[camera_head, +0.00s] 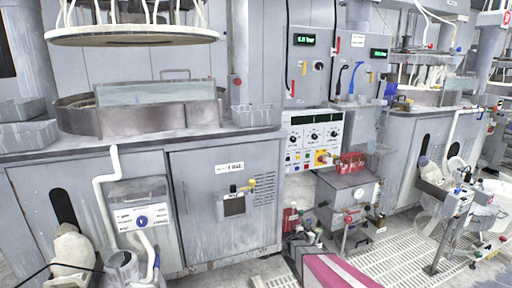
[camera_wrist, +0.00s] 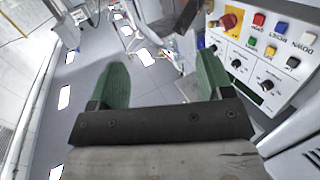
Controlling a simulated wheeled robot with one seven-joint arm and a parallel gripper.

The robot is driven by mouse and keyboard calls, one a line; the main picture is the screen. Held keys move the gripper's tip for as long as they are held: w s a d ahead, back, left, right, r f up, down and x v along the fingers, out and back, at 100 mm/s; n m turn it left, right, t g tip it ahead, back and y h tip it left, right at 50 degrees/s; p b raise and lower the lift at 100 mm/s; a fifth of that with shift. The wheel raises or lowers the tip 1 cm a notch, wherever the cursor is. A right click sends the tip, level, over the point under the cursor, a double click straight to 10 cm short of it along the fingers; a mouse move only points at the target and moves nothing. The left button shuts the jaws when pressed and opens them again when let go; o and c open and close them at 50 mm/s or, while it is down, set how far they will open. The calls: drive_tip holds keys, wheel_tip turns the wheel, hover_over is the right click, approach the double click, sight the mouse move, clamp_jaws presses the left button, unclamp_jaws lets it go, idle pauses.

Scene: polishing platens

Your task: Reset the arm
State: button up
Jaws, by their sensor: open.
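My gripper (camera_wrist: 161,62) shows in the wrist view with its two green fingers spread wide apart. Nothing is between the fingers. Pale grey floor and bright reflections show behind the gap. The right finger is close in the picture to the control panel (camera_wrist: 258,62), with its coloured buttons and black knobs; I cannot tell how far apart they are. The same kind of panel (camera_head: 315,133) stands at the middle of the head view. I cannot make out my gripper in the head view.
A grey polishing machine (camera_head: 225,205) fills the left, with a round platen (camera_head: 130,36) above its basin (camera_head: 140,118). A metal box with a gauge (camera_head: 350,194) stands low at the centre. Grated floor (camera_head: 395,258) lies at the right, with a small valve stand (camera_head: 449,230).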

drive_tip(key=s+a+r+n+g+y, duration=0.1)
drive_tip(key=s+a+r+n+y, duration=0.25)
drive_tip(key=a+y, duration=0.35)
drive_tip(key=s+a+r+n+g+y, duration=0.1)
drive_tip(key=s+a+r+n+y, duration=0.2)
drive_tip(key=a+r+n+y, duration=0.3)
drive_tip(key=s+r+g, duration=0.2)
drive_tip(key=s+g, duration=0.3)
drive_tip(key=s, duration=0.6)
drive_tip(key=s+d+r+g, duration=0.1)
drive_tip(key=s+g, duration=0.4)
drive_tip(key=s, duration=0.7)
drive_tip(key=shift+s+r+h, duration=0.25)
drive_tip(key=shift+r+h, duration=0.05)
drive_tip(key=shift+r, duration=0.4)
